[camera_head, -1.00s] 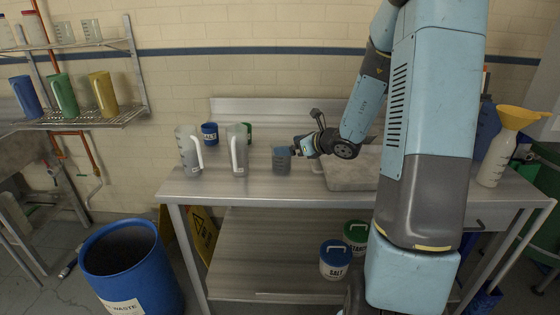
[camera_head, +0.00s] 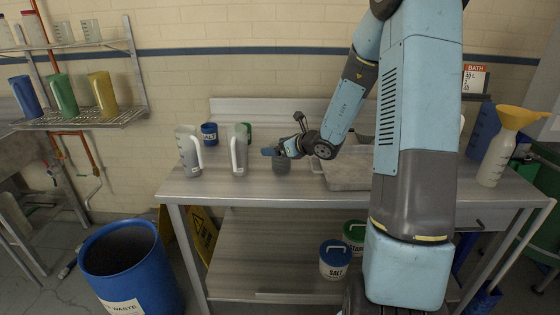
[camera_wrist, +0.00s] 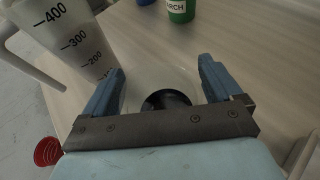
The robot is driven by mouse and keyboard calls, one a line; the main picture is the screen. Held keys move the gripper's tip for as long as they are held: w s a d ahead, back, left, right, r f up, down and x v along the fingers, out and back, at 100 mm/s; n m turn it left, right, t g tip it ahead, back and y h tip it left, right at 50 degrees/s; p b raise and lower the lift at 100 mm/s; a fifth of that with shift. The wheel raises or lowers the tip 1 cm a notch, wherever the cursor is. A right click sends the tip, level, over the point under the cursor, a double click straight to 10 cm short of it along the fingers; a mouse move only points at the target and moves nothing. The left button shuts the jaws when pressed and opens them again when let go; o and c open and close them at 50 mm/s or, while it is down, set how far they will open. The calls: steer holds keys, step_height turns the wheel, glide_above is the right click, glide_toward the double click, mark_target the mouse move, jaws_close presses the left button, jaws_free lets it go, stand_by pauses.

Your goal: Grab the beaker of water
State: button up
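The small grey, see-through beaker (camera_head: 281,166) stands upright on the metal table, right of the two tall jugs. My gripper (camera_head: 270,151) is at its top, with blue fingertips reaching a little past it to the left. In the wrist view my gripper (camera_wrist: 160,88) is open, one finger on each side of a pale, round, see-through shape with a dark round middle, which seems to be the beaker (camera_wrist: 146,78). I cannot tell whether the fingers touch it. Its lower part is hidden by the gripper body in that view.
A graduated jug (camera_head: 238,152) stands just left of the beaker, close to my left finger in the wrist view (camera_wrist: 72,42). Another jug (camera_head: 187,152) is further left. A grey basin (camera_head: 347,176) is right.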

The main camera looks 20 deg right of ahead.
steer(key=c, duration=1)
steer(key=shift+o, duration=0.2)
steer(key=shift+r, duration=0.2)
